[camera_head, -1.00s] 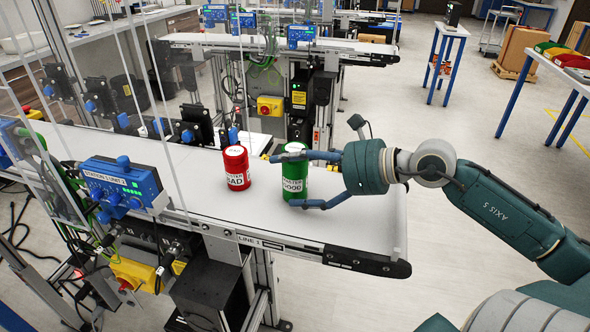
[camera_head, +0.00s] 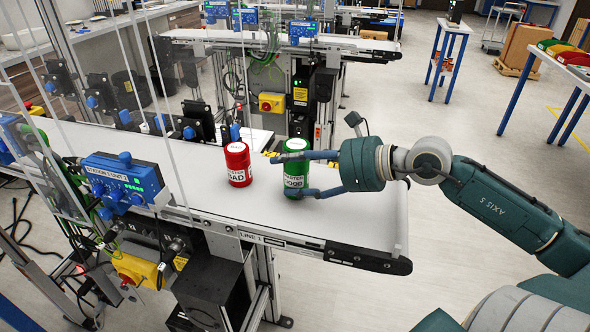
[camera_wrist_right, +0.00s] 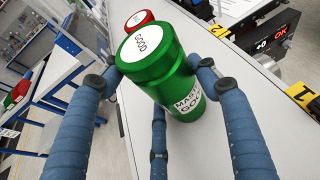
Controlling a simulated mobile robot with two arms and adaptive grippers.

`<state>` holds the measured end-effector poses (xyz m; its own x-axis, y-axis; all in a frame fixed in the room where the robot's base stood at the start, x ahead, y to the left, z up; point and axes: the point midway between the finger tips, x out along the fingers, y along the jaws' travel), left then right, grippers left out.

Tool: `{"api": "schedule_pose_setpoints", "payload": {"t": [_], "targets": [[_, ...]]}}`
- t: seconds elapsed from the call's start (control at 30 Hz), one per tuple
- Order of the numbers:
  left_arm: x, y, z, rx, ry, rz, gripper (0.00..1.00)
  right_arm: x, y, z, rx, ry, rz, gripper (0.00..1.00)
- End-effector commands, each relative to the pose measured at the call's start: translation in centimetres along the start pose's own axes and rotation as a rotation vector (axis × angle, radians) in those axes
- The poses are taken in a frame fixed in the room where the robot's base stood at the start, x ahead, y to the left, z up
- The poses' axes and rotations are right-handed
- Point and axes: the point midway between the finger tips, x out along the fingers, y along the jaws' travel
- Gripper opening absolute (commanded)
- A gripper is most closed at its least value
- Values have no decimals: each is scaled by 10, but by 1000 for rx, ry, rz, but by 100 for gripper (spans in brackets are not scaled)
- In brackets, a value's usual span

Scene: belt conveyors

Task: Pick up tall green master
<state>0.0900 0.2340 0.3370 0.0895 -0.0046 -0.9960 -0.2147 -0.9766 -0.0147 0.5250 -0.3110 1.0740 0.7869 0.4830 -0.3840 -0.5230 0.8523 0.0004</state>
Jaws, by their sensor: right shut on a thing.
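The tall green master (camera_head: 294,185) is an upright green can with a white "MASTER GOOD" label, near the right end of the Line 1 conveyor. My right gripper (camera_head: 296,173) is shut on it, with blue fingers around its sides. The right wrist view shows the green master (camera_wrist_right: 168,75) between the fingers, with a white "GOOD" disc on its lid. Whether its base touches the belt is hard to tell. My left gripper is not in view.
A red can (camera_head: 238,164) labelled "BAD" stands on the belt (camera_head: 335,228) just left of the green master. A blue station box (camera_head: 122,180) is mounted at the belt's front left. The belt's right end is clear.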

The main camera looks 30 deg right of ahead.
Motion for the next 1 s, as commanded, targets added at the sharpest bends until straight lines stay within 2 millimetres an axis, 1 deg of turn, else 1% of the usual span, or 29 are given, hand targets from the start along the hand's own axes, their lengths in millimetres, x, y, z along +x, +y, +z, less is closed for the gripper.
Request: {"api": "schedule_pose_setpoints", "payload": {"t": [0.17,0.27,0.37,0.6,0.7,0.83,0.9,1.0], "targets": [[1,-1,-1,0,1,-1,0,-5,0,16,-5,-8,-1,18],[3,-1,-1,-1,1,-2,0,-12,0,30,-8,-8,-2,18],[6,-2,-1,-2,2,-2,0,-21,-1,52,-10,-9,-3,18],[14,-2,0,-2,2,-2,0,-48,-1,116,-10,-9,-5,18],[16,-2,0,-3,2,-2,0,-58,-1,139,-9,-8,-6,18],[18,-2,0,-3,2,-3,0,-68,0,162,-7,-6,-5,18],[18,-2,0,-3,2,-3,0,-71,-1,171,-4,-5,-3,18],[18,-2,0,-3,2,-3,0,-75,0,180,-2,-4,-2,18]]}}
